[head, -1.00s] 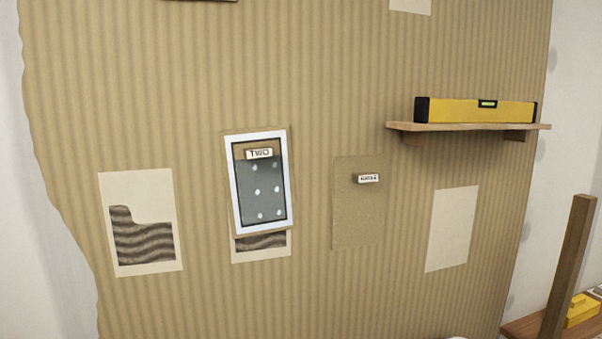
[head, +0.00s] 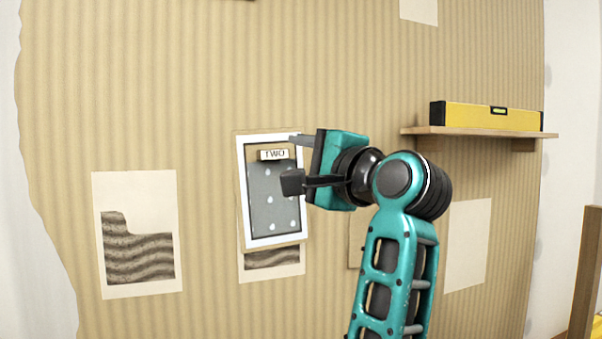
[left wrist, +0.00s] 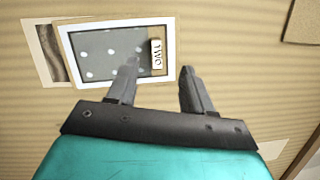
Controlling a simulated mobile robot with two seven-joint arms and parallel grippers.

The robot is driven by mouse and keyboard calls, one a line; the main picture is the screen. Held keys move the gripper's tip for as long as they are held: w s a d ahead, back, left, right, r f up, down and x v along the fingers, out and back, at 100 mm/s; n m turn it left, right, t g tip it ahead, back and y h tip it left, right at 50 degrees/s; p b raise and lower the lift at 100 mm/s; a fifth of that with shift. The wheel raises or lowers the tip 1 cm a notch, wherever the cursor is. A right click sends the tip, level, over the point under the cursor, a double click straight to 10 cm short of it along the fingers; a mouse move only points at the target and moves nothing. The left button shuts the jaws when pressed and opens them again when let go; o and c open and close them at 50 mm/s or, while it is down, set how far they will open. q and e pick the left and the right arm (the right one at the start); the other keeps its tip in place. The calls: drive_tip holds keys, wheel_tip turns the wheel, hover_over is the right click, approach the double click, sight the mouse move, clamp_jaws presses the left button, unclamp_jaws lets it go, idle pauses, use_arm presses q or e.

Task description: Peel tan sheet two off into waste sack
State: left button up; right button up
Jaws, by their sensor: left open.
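Tan sheet two seems to be the thin tan piece mostly behind a white-bordered frame (head: 243,200) with a grey dotted panel (head: 265,212) on the wall; its outline is hard to tell from the tan wall. A small label reading TWO (head: 272,155) sits at the frame's top, and also shows in the left wrist view (left wrist: 156,54). My left gripper (head: 291,160) is open and empty, its fingers at the frame's right side near the label. In the left wrist view its fingertips (left wrist: 158,66) overlap the frame's edge; contact cannot be told. No waste sack is in view.
A pale sheet with a brown wavy patch (head: 135,190) is on the wall at left; a similar one (head: 272,272) shows below the frame. A wooden shelf (head: 470,131) with a yellow level (head: 490,116) juts out at right. A wooden post (head: 588,270) stands at far right.

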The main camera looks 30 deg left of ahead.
sight(266, 155)
use_arm(q)
drive_tip(key=shift+n+h, duration=0.7)
drive_tip(key=shift+n, duration=0.1)
drive_tip(key=p+x, duration=0.1)
drive_tip(key=x, duration=0.2)
drive_tip(key=p+x, duration=0.2)
drive_tip(key=x, duration=0.2)
drive_tip(key=r+p+x, duration=0.1)
drive_tip(key=x, duration=0.3)
drive_tip(key=shift+w, duration=0.2)
drive_tip(key=shift+w+a, duration=0.15)
drive_tip(key=shift+a, duration=0.2)
clamp_jaws()
